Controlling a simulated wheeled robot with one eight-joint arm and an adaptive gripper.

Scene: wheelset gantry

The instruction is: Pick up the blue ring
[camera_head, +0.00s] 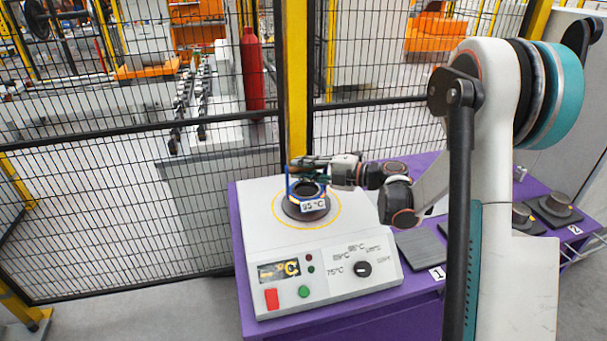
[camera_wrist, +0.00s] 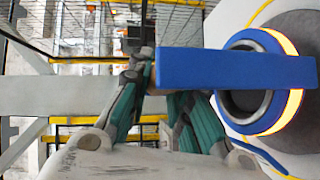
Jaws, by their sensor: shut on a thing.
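The blue ring (camera_wrist: 247,44) shows in the wrist view, with a dark inner wall, a glowing orange edge and a flat blue bar across its face. My gripper (camera_wrist: 160,80) is shut on the end of this bar; the bar hides part of the fingers. In the head view, my gripper (camera_head: 305,166) is over the heater's round dark plate (camera_head: 306,214). The ring there is small and partly hidden by a "95 °C" label. I cannot tell whether it touches the plate.
The white heater box (camera_head: 345,285) has a display, buttons and a knob. It stands on a purple table (camera_head: 240,245). A dark flat pad (camera_head: 420,247) and dark round parts (camera_head: 557,204) lie to the right. A mesh fence (camera_head: 100,200) and yellow post (camera_head: 296,90) stand behind.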

